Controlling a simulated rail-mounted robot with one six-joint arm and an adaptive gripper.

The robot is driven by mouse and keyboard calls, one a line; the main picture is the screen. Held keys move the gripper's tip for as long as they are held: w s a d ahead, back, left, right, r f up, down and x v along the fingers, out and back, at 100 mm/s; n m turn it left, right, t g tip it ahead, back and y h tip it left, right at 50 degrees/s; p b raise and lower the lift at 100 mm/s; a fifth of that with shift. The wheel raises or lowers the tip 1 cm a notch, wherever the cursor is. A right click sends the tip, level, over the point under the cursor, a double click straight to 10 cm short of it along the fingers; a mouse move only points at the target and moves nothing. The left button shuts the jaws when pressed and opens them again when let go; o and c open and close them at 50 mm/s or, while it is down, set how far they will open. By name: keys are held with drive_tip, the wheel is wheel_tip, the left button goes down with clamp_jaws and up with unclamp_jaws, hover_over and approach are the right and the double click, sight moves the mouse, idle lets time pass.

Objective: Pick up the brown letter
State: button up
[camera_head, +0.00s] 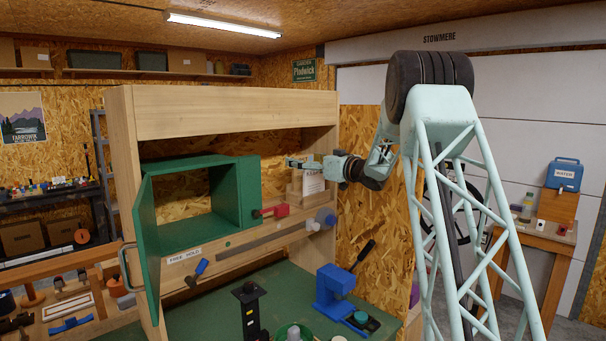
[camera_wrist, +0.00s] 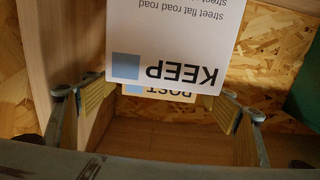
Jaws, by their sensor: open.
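The brown letter (camera_wrist: 175,93) shows in the wrist view as a narrow tan strip with a blue square and the word POST, upside down. A white letter (camera_wrist: 170,45) marked KEEP overlaps it and hides most of it. My gripper (camera_wrist: 162,104) is open, with one pale ribbed pad left of the letters and one right of them. I cannot tell whether the pads touch the letters. In the head view my gripper (camera_head: 300,162) is at the wooden letter holder (camera_head: 296,194), where the white letter (camera_head: 313,184) shows. The brown letter cannot be made out there.
A green cabinet (camera_head: 237,197) with its door open stands left of the holder. A blue device (camera_head: 333,290) stands on the bench below.

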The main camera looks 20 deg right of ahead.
drive_tip(key=shift+w, duration=0.1)
idle(0.5)
drive_tip(key=c, duration=1)
